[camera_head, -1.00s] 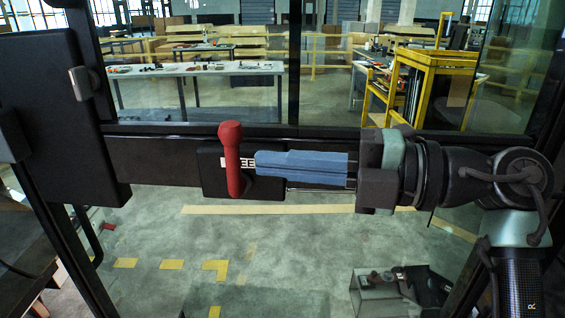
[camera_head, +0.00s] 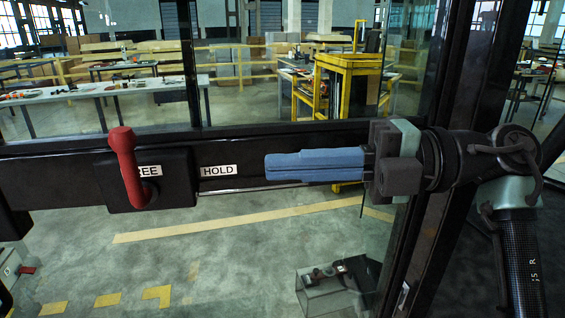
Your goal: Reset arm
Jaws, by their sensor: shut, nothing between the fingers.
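My arm reaches in from the right edge of the head view. My gripper (camera_head: 268,166) points left, its two blue fingers lying together with nothing between them. Its tips are just right of the white HOLD label (camera_head: 219,171) and clear of the red lever (camera_head: 129,168). The red lever stands near upright on a black plate (camera_head: 180,177) fixed to the dark crossbar. A FREE label (camera_head: 152,171) is partly hidden behind the lever.
The dark crossbar (camera_head: 60,178) runs across a glass-paned frame. A dark upright post (camera_head: 462,120) stands behind my arm at right. Beyond the glass are a long table (camera_head: 110,88), a yellow rack (camera_head: 348,65) and a clear box (camera_head: 325,292) on the floor.

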